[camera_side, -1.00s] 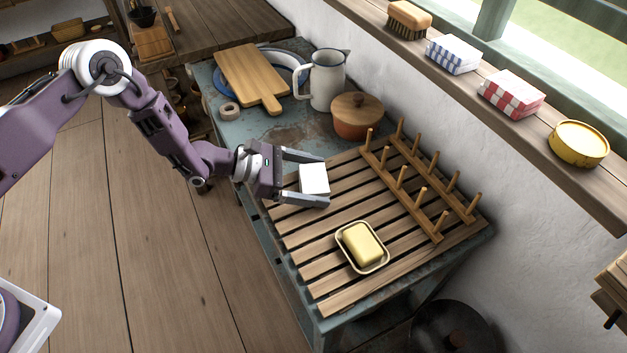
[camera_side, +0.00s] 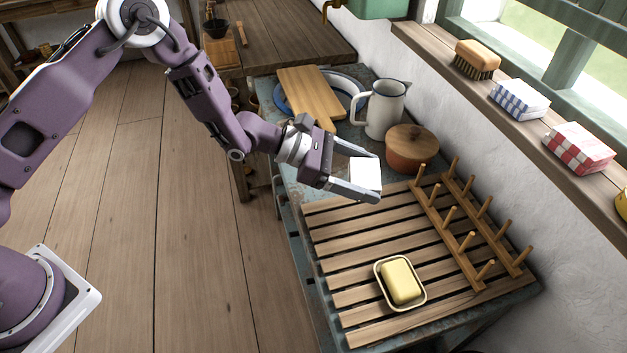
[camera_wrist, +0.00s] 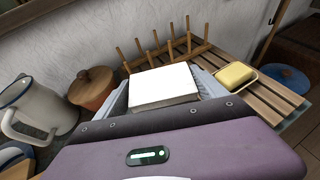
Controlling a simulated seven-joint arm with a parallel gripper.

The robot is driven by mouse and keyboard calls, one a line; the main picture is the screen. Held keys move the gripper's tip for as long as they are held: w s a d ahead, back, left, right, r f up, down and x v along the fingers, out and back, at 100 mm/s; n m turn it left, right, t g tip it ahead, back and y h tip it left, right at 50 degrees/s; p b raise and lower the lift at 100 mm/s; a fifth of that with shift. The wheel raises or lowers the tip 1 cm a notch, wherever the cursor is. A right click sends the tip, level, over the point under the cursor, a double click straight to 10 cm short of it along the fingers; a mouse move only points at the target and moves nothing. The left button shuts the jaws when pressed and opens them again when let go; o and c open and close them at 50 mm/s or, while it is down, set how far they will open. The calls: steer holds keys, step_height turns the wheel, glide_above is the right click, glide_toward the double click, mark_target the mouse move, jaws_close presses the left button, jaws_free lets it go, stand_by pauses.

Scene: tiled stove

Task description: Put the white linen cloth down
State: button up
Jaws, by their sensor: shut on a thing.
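The white linen cloth (camera_side: 366,174) is a small folded white block. My gripper (camera_side: 374,180) is shut on it, one finger on each side, and holds it above the slatted wooden rack (camera_side: 345,222), near its back left end. The cloth also shows between the fingers in the wrist view (camera_wrist: 163,84). Its underside is hidden, and I cannot tell its exact height above the slats.
A butter dish (camera_side: 400,283) sits on the rack's front part, and a row of pegs (camera_side: 465,225) stands along its right. A lidded pot (camera_side: 408,148), a white jug (camera_side: 383,108) and a cutting board (camera_side: 311,97) stand behind. The middle slats are bare.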

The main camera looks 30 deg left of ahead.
steer(key=a+r+n+t+y, duration=0.1)
steer(key=a+r, duration=0.2)
steer(key=a, duration=1.2)
steer(key=s+a+r+n+t+y, duration=0.1)
steer(key=s+a+r, duration=0.3)
steer(key=s+a, duration=0.7)
steer(key=a+n, duration=0.1)
steer(key=a, duration=0.3)
steer(key=shift+a+t, duration=0.15)
steer(key=shift+t, duration=0.25)
steer(key=shift+a, duration=0.1)
steer(key=w+d+f+m+g, duration=0.1)
steer(key=w+d+f, duration=0.1)
steer(key=d, duration=0.8)
steer(key=w+d+f+m+g+h, duration=0.1)
steer(key=w+d, duration=0.4)
steer(key=d, duration=0.5)
steer(key=w+d+f+m+h, duration=0.1)
steer(key=w+d+f, duration=0.3)
steer(key=d, duration=0.6)
steer(key=shift+d+g, duration=0.35)
steer(key=shift+g, duration=0.05)
